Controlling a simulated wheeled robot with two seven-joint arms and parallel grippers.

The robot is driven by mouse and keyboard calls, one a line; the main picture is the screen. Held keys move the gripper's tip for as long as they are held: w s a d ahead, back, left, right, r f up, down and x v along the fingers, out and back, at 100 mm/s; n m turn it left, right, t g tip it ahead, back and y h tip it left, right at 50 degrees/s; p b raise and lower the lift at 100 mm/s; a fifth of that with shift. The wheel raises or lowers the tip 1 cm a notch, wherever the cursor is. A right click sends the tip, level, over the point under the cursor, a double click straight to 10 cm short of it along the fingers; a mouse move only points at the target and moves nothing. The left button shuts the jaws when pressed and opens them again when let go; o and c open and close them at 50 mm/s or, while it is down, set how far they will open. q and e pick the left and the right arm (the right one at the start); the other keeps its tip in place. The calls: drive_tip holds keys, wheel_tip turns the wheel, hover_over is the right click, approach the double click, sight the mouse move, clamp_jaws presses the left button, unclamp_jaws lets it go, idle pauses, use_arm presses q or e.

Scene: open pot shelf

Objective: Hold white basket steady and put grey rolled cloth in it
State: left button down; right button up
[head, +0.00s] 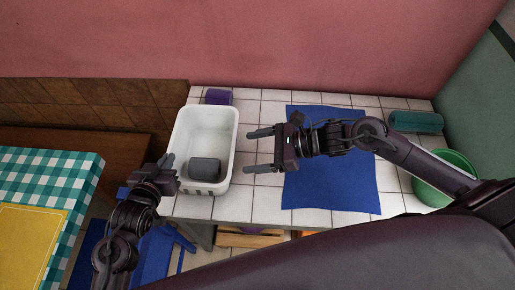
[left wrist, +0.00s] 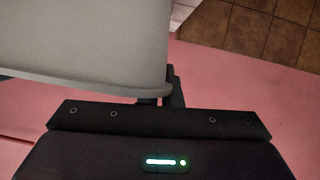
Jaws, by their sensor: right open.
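The white basket (head: 232,125) stands on the tiled counter, left of the middle in the head view. Its pale wall also fills the upper left of the left wrist view (left wrist: 85,45). The grey rolled cloth (head: 205,168) lies inside the basket, on its floor at the near end. My left gripper (head: 170,163) is at the basket's left near rim, shut on the wall; part of its fingers is hidden behind the wall in the left wrist view. My right gripper (head: 262,150) is open and empty, right of the basket and apart from it, fingers pointing left.
A blue mat (head: 330,190) lies under my right arm. A purple item (head: 218,97) is behind the basket. A teal roll (head: 416,121) and a green bowl (head: 440,165) are at the right. A table with a checked cloth (head: 75,165) stands at the left.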

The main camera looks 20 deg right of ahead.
idle(0.4)
use_arm(q)
drive_tip(key=c, duration=1.5)
unclamp_jaws()
drive_tip(key=shift+c, duration=0.2)
